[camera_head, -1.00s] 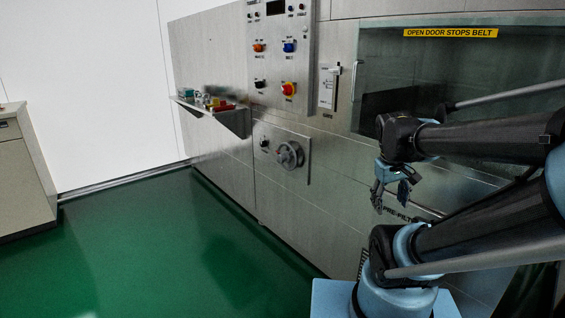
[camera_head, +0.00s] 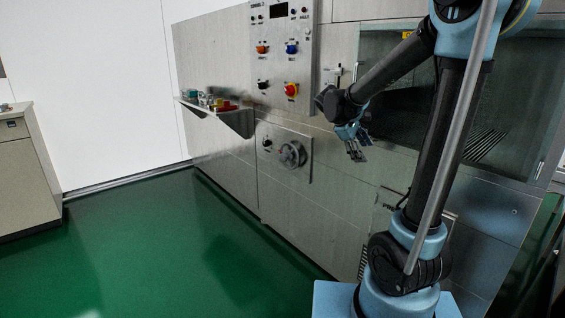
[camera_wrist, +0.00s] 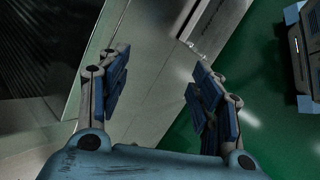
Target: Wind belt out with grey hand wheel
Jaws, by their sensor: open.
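The grey hand wheel (camera_head: 291,154) is on a square metal plate low on the washer's front (camera_head: 215,165), below the control panel. A small black knob (camera_head: 267,144) is on the same plate, left of the wheel. My gripper (camera_head: 357,155) is open and empty, to the right of the wheel and apart from it in the head view. In the wrist view my gripper (camera_wrist: 160,92) shows its two blue-padded fingers spread with nothing between them. The hand wheel does not show in the wrist view. The belt cannot be made out clearly.
The control panel (camera_head: 282,60) with several knobs and a red button is above the wheel. A shelf (camera_head: 238,120) with colored items juts out to its left. A glass door (camera_head: 490,110) is at the right. Green floor (camera_head: 170,250) is clear in front.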

